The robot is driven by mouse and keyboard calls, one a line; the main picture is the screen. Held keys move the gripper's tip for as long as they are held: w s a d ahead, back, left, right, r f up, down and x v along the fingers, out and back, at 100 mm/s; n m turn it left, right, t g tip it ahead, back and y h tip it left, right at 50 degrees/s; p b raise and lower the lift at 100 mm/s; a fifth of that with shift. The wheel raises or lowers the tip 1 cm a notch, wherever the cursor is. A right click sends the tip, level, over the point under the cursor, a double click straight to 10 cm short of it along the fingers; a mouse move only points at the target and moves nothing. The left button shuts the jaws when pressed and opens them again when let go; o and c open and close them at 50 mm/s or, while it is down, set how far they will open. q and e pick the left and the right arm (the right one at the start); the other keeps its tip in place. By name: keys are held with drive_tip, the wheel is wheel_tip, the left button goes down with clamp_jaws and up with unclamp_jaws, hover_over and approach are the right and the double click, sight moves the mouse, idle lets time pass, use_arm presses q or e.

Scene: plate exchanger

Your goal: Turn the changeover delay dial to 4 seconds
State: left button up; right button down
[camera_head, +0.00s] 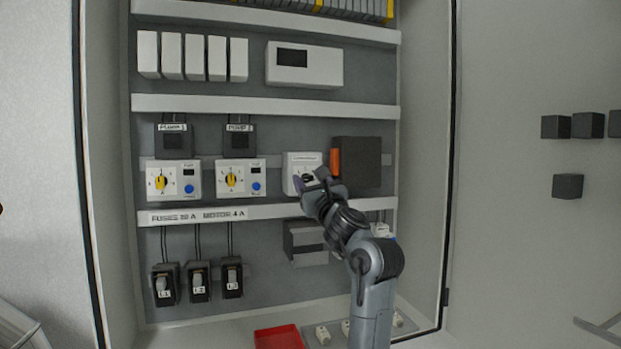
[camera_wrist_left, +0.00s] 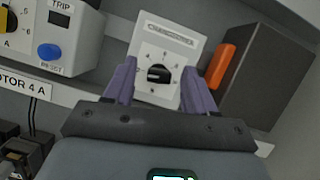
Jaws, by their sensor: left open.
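The changeover module (camera_head: 299,160) is a white box in the cabinet's middle row, and its labelled face shows in the left wrist view (camera_wrist_left: 176,40). Its black dial (camera_wrist_left: 158,73) sits in a ring of small marks, too small to read surely, as is the pointer direction. My left gripper (camera_head: 311,178) is in front of the module and partly hides the dial in the head view. In the left wrist view its purple fingers (camera_wrist_left: 159,71) are open, one on each side of the dial, with gaps between. My right gripper is not in view.
A dark box with an orange part (camera_head: 336,162) stands right of the module. Two pump units with yellow dials (camera_head: 231,179) and blue buttons are to the left. A labelled ledge (camera_head: 225,213) runs below. A red tray (camera_head: 279,338) lies at the bottom.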

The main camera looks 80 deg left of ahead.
use_arm(q)
drive_tip(key=shift+a, duration=0.15)
clamp_jaws()
drive_tip(key=shift+f+m+t+b, duration=0.1)
drive_tip(key=shift+m+t+b, duration=0.75)
drive_tip(key=shift+m, duration=0.55)
drive_tip(key=m+t+b, duration=0.1)
drive_tip(key=m+t, duration=0.1)
drive_tip(key=m, duration=0.1)
drive_tip(key=shift+s+m, duration=0.1)
drive_tip(key=shift+m, duration=0.2)
drive_tip(key=m+t, duration=0.2)
drive_tip(key=m, duration=0.1)
drive_tip(key=shift+r+m+b, duration=0.2)
drive_tip(key=shift+m+b, duration=0.1)
drive_tip(key=shift+m+t+h, duration=0.5)
drive_tip(key=shift+m+t, duration=0.35)
drive_tip(key=shift+m, duration=1.15)
unclamp_jaws()
